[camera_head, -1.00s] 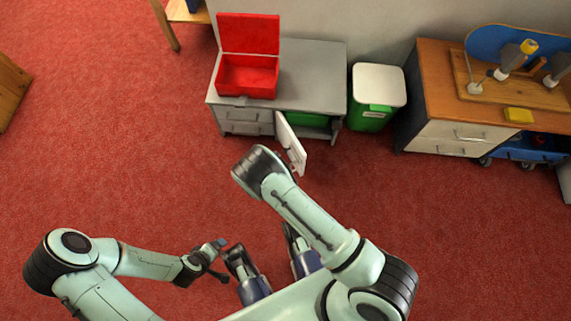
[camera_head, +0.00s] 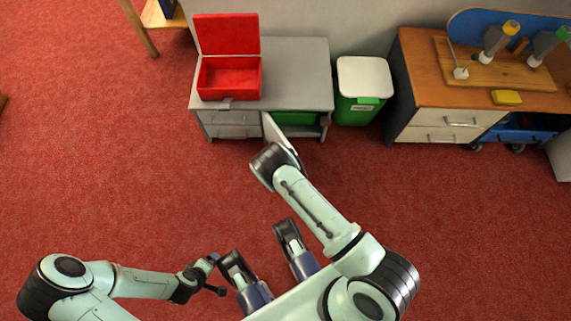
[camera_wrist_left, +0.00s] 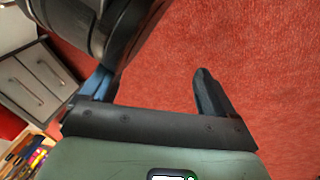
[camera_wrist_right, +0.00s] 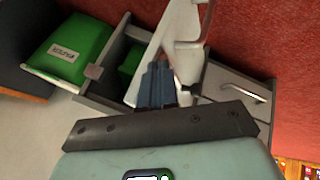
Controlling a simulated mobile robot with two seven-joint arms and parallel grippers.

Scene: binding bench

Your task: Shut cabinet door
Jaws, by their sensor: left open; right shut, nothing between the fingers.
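The grey cabinet (camera_head: 300,75) stands against the wall. Its white door (camera_head: 279,130) is open, sticking out from the middle of the front. My right arm hides the door's lower part in the head view. In the right wrist view my right gripper (camera_wrist_right: 160,72) is shut and empty, its fingertips close to or against the white door (camera_wrist_right: 150,40); I cannot tell if they touch. The open compartment with something green (camera_wrist_right: 130,62) shows beside it. My left gripper (camera_wrist_left: 155,82) is open and empty over the red floor, away from the cabinet.
An open red box (camera_head: 230,80) stands on the cabinet top. A green bin with a white lid (camera_head: 362,85) is just right of the cabinet. A wooden bench with drawers (camera_head: 425,90) is further right. Red floor in front is clear.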

